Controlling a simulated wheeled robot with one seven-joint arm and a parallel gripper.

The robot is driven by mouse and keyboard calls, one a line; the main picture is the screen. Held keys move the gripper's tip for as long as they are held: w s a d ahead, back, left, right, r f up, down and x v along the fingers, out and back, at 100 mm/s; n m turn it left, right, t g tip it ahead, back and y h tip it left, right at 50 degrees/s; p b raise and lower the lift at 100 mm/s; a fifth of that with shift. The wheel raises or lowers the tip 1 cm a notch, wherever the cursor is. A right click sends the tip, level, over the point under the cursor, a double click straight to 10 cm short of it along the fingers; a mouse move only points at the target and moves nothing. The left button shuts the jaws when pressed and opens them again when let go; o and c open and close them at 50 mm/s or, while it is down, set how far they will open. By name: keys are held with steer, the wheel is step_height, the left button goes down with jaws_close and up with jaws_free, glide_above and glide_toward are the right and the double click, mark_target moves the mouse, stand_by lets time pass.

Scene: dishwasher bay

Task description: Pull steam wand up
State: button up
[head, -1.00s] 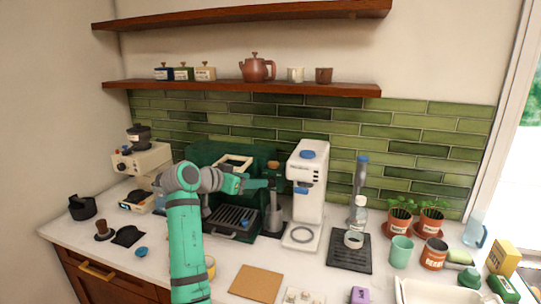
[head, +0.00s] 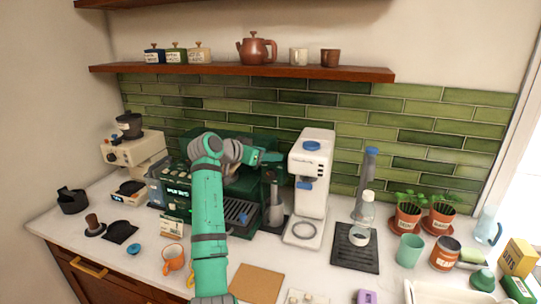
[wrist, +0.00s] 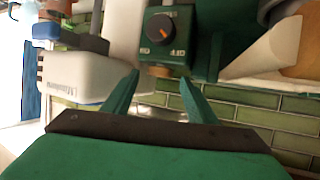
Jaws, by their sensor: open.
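The dark green espresso machine (head: 242,187) stands against the tiled wall, partly hidden by my arm. My gripper (head: 283,157) is at its upper right side, near the white machine. In the wrist view my gripper (wrist: 159,78) is open, with its two green fingers apart. A green block with a black dial (wrist: 160,28) is just beyond the fingers. A small brown knob (wrist: 160,72) under that block shows between the fingertips; I cannot tell whether they touch it. The steam wand is not clearly visible. A grey metal pitcher (head: 273,217) stands at the machine's right.
The white machine (head: 312,180) stands close on the right and also fills the left of the wrist view (wrist: 85,78). A grinder (head: 135,147) is at the left. A shelf (head: 240,73) hangs above.

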steer(key=shift+x, duration=1.1)
jaws_close()
steer(key=shift+r, duration=3.05)
jaws_free()
steer(key=shift+r, duration=0.1)
steer(key=shift+w, duration=0.1)
